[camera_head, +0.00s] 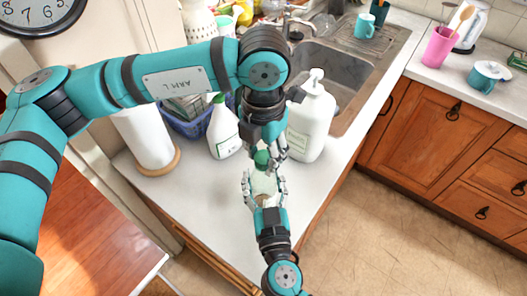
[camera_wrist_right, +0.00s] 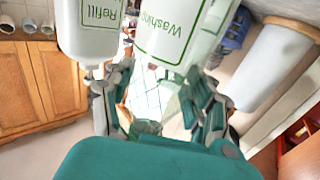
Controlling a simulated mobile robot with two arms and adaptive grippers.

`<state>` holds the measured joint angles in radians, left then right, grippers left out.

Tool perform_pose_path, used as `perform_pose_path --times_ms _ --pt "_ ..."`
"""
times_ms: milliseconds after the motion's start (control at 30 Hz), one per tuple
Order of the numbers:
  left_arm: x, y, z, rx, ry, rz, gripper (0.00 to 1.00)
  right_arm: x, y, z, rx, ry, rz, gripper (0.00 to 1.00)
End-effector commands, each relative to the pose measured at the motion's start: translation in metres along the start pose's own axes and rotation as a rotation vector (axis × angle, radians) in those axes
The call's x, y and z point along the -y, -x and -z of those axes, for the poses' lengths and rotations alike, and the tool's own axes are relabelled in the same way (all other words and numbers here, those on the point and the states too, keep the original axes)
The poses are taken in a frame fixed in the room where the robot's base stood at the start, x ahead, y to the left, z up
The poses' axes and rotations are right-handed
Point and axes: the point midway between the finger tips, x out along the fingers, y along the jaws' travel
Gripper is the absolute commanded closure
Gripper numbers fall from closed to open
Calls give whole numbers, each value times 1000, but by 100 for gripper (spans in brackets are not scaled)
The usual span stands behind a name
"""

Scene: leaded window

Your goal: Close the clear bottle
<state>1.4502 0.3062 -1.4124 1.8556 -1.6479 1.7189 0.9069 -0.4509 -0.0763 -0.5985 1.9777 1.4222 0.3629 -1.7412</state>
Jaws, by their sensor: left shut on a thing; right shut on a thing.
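The clear bottle (camera_head: 263,184) is upright above the counter near its front corner. My right gripper (camera_head: 264,193) comes from below and is shut around its body. In the right wrist view, my right gripper's fingers (camera_wrist_right: 160,105) stand on both sides of the see-through bottle (camera_wrist_right: 158,82). A green cap (camera_head: 261,158) is right at the bottle's top. My left gripper (camera_head: 268,150) reaches down from above and is shut on the cap. Fingers hide part of the neck, so I cannot tell whether the cap is seated.
A white pump bottle (camera_head: 311,122) stands close right of my left gripper, and a white spray bottle (camera_head: 223,132) close left. A paper towel roll (camera_head: 147,137) and a blue basket (camera_head: 190,124) are further left. The sink (camera_head: 342,72) lies behind. The counter's front left is clear.

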Motion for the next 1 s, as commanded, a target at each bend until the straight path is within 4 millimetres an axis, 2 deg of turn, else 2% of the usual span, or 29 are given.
perform_pose_path --times_ms 167,267,600,700,867,900,1000 --pt "0 0 0 0 -14 1 100 0 0 0 0 1 0 100" --pt "0 0 0 0 -104 1 100 0 0 0 0 1 1 100" --pt "0 -1 0 0 -829 1 100 0 0 0 0 1 1 100" --pt "0 -1 0 0 -992 2 100 0 0 0 0 1 0 100" --pt "0 -1 0 0 -990 2 100 0 0 0 0 0 0 100" --pt "0 -1 0 0 -989 2 60 0 0 0 0 0 0 100" --pt "0 -1 0 0 -988 2 47 0 0 0 0 0 0 100"
